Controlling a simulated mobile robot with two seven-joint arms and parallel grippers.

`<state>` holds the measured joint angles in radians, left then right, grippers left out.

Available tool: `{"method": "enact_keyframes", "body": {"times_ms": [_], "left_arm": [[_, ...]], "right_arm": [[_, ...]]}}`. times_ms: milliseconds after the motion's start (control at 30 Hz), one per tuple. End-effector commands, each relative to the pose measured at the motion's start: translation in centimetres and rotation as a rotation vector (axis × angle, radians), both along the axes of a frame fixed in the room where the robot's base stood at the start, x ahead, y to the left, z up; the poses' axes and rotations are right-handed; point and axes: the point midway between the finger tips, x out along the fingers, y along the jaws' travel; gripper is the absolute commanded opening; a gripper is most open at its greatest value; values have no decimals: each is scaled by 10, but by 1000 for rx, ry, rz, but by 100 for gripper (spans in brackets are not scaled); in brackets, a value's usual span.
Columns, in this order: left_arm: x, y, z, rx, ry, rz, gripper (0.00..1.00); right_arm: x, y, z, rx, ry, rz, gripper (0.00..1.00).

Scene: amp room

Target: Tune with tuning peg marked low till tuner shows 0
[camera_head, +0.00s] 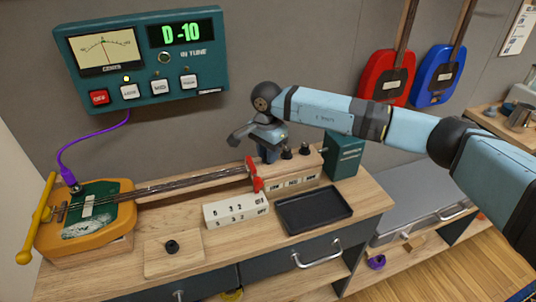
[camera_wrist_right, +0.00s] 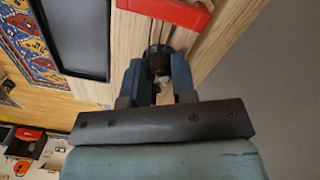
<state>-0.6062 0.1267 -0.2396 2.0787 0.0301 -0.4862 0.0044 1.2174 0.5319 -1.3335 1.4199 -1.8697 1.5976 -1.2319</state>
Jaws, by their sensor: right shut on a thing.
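The teal tuner (camera_head: 140,62) on the wall reads D -10 in green, with a lit yellow lamp above one button. The stringed instrument lies on the bench, its yellow and green body (camera_head: 100,215) at the left and its wooden peg block (camera_head: 312,168) at the right. Labels on the block's front appear to read low, mid and high. Two dark pegs (camera_head: 304,150) stand free. My right gripper (camera_head: 268,153) points down at the leftmost peg position, above the low label, and hides that peg. In the right wrist view its fingers are shut around a dark peg (camera_wrist_right: 158,62). My left gripper is out of view.
A red bar (camera_head: 255,176) crosses the strings beside the gripper. A white numbered block (camera_head: 236,209) and a black tray (camera_head: 313,210) lie in front. A green box (camera_head: 344,154) stands right of the pegs. Red and blue guitars hang behind my arm.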

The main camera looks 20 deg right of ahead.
Motion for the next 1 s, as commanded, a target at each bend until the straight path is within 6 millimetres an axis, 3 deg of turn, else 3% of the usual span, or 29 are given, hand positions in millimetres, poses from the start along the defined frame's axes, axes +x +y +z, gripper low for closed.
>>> {"method": "enact_keyframes", "body": {"times_ms": [433, 1000], "left_arm": [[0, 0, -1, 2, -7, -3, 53], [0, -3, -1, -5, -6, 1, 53]], "right_arm": [[0, -1, 1, -1, -2, -234, 1], [0, -1, 1, -1, -1, -270, 1]]}}
